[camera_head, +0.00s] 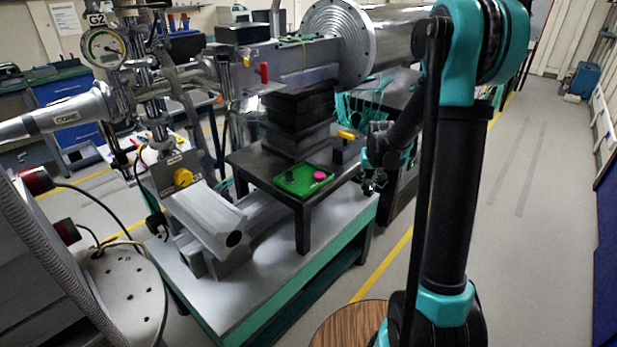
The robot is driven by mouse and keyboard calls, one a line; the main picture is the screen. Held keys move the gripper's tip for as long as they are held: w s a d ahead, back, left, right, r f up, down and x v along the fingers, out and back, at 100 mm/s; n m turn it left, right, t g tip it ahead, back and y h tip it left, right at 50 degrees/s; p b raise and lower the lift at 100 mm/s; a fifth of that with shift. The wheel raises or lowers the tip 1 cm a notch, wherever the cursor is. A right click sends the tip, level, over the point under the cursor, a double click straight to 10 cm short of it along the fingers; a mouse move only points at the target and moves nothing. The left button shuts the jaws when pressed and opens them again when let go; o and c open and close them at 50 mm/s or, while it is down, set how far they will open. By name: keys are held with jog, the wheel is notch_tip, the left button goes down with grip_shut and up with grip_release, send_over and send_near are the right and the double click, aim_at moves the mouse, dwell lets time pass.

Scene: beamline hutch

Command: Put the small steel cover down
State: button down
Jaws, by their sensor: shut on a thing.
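My gripper (370,186) hangs at the right edge of the black stand (240,160), just right of a green tray (318,167). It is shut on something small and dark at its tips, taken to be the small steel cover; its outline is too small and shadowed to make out. The green tray lies on the stand's front corner and holds a magenta round piece and a small dark piece. My gripper is apart from the tray.
A yellow-handled part (347,135) stands on the stand behind the tray, close to my gripper. A grey bench (290,262) lies below. The aisle floor at right is clear.

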jog(key=s+a+r+n, duration=0.1)
jog(key=s+a+r, duration=0.3)
jog(key=a+r, duration=0.8)
jog(key=s+a+r, duration=0.4)
jog(key=a+r, duration=0.7)
jog(key=r, duration=0.1)
jog(key=shift+y, duration=0.3)
notch_tip(320, 180, down, 19)
jog(key=shift+f, duration=0.15)
jog(key=c, duration=1.3)
grip_release()
jog(key=shift+f, duration=0.1)
jog(key=shift+o, duration=0.2)
